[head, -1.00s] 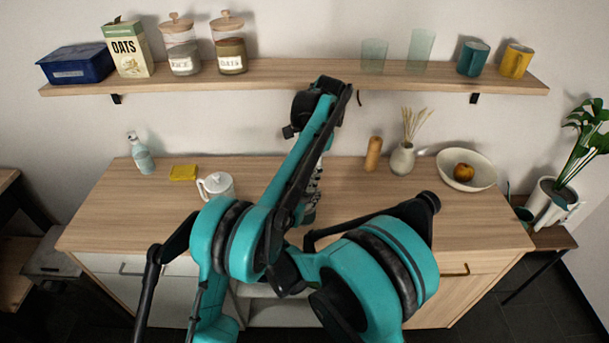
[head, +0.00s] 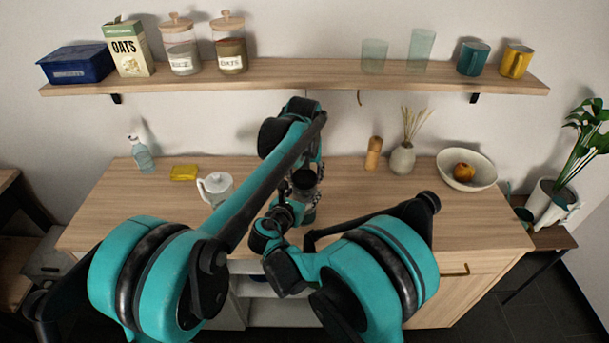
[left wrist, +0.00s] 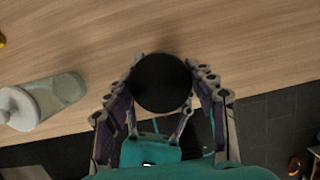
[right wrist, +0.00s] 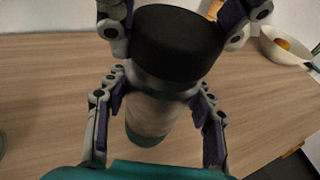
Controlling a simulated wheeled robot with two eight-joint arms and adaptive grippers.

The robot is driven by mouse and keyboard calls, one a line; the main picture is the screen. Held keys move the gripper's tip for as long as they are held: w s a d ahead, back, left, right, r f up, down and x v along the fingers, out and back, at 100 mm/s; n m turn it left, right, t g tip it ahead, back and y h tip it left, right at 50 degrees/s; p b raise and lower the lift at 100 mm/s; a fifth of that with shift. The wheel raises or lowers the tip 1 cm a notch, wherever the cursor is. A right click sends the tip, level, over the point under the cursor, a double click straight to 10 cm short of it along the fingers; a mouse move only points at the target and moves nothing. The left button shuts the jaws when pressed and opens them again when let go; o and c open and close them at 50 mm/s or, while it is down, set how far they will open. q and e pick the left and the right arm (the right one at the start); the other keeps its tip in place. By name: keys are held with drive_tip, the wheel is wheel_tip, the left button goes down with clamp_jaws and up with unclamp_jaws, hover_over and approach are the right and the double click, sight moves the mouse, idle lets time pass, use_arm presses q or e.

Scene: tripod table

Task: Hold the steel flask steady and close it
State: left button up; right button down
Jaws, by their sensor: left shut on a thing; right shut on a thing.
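The steel flask (right wrist: 150,112) stands upright, a steel body with a teal base, and is partly hidden in the head view (head: 306,188). My right gripper (right wrist: 160,84) is shut around its upper body. A black lid (right wrist: 178,42) sits at the flask's mouth; its round top shows in the left wrist view (left wrist: 162,82). My left gripper (left wrist: 162,88) is shut on the lid from above, one finger on each side. The lid looks in line with the flask and touching it. I cannot tell whether it is fully seated.
A white lidded jug (head: 216,187) stands left of the flask, with a yellow cloth (head: 184,173) and a bottle (head: 142,153) beyond. A wooden mill (head: 373,153), a vase (head: 402,158) and a bowl (head: 467,180) stand to the right. A shelf (head: 300,76) hangs above.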

use_arm(q)
drive_tip(key=shift+m, duration=0.3)
drive_tip(key=o, duration=1.1)
drive_tip(key=shift+r, duration=2.3)
drive_tip(key=shift+c, duration=0.4)
